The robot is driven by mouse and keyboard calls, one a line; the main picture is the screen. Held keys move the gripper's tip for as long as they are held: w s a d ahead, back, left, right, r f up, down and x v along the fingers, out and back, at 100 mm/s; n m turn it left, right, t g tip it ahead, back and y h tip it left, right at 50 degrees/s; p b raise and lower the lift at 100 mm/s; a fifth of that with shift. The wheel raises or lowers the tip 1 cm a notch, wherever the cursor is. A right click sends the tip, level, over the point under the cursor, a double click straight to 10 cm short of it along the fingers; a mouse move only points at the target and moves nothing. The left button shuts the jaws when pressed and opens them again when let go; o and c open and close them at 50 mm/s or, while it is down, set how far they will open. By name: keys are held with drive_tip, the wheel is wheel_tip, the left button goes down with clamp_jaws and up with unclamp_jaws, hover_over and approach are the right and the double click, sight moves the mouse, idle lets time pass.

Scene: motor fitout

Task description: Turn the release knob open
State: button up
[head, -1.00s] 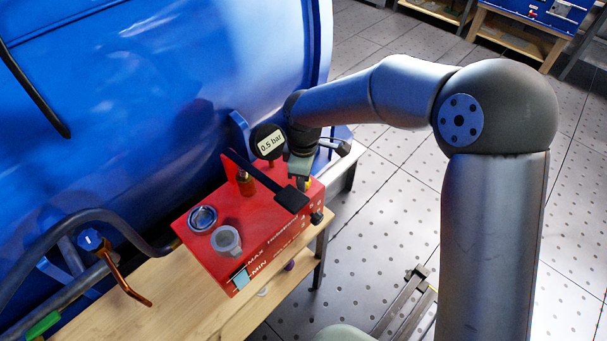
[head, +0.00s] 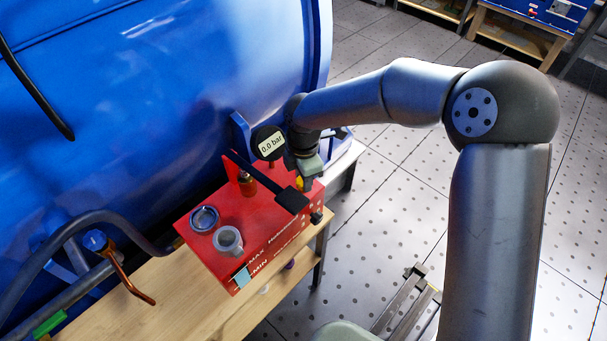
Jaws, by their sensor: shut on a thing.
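The red pump box (head: 265,232) stands on the wooden bench, against the blue tank. My gripper (head: 302,182) points down at the far right end of the box top. It is shut on a small yellow knob (head: 300,185), which I take to be the release knob. The fingers and wrist hide most of the knob, so its exact angle cannot be told. The round black gauge (head: 270,142) behind the box reads 0.0 bar.
A black lever (head: 268,182) crosses the box top close to my gripper's left. A clear cup (head: 227,240) and a round port (head: 204,218) sit on the near end. A copper-coloured handle (head: 128,278) is at the left.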

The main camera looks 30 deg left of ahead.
idle(0.4)
drive_tip(key=o, duration=1)
drive_tip(key=shift+c, duration=0.2)
wheel_tip(320, 180, up, 18)
drive_tip(key=b, duration=0.1)
drive_tip(key=shift+f, duration=0.25)
